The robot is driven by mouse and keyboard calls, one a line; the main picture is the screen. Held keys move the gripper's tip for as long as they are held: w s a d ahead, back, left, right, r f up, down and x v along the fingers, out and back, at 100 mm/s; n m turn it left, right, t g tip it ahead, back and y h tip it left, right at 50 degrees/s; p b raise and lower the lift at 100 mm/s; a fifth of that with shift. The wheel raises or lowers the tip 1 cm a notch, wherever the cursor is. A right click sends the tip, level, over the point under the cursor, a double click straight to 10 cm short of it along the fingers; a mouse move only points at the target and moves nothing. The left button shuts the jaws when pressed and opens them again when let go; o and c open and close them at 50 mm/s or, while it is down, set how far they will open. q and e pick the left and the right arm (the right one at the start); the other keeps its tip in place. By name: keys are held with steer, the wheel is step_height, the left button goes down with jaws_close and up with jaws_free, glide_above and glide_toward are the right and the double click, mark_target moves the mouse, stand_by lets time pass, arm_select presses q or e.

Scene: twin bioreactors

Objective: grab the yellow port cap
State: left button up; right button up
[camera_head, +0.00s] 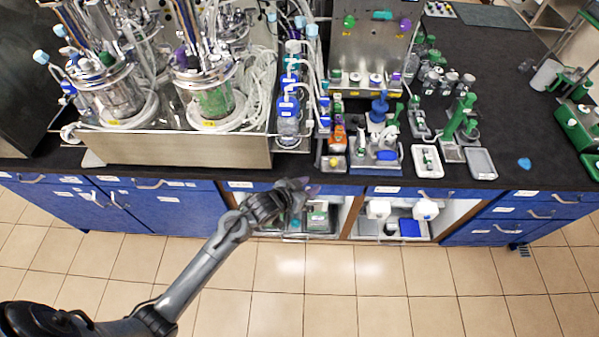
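A small yellow piece (333,161), which may be the yellow port cap, sits on a small grey block at the front edge of the black bench, below an orange item. It is too small to make out its shape. My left gripper (303,188) is in front of the bench edge, a little left of and nearer than the yellow piece, and apart from it in the picture. Its fingers are small and dark, so I cannot tell whether they are open or shut. My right gripper is not in view.
A metal tray (180,150) with bioreactor vessels (210,95) and tubing fills the left of the bench (510,75). The tiled floor in front is clear.

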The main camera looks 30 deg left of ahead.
arm_select(q)
steer(key=w+a+f+b, duration=0.1)
steer(key=w+b, duration=0.1)
steer(key=t+b, duration=0.2)
steer(key=b, duration=0.1)
glide_toward(333, 161)
steer(key=x, duration=0.3)
steer(key=shift+w+r, duration=0.25)
steer(key=shift+w, duration=0.25)
steer(key=shift+w+f, duration=0.25)
steer(key=shift+w, duration=0.05)
steer(key=shift+b+x, duration=0.75)
steer(key=shift+x, duration=1.5)
steer(key=shift+s+d+f, duration=0.1)
steer(key=shift+d+f, duration=0.05)
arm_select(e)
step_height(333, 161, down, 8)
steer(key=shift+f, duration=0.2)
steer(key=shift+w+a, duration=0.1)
arm_select(q)
jaws_close()
